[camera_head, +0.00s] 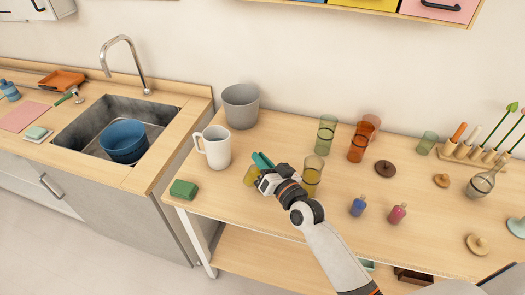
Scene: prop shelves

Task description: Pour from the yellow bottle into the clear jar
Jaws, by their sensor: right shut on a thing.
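My right gripper (262,173) is over the table just right of the white mug. It is shut on the yellow bottle (250,177), which is small and partly hidden by the gripper. The bottle's tilt and mouth are hard to make out. A clear glass vessel (481,186) with a narrow neck stands at the right of the table, well apart from the gripper; it may be the clear jar. A yellowish see-through glass (312,176) stands just right of the gripper. My left gripper is out of view.
A white mug (216,147), grey pot (240,106) and green block (184,190) stand left of the gripper. Green (326,135) and orange (361,142) glasses stand behind. Blue (358,207) and pink (397,214) small bottles stand right. The table's front middle is mostly clear.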

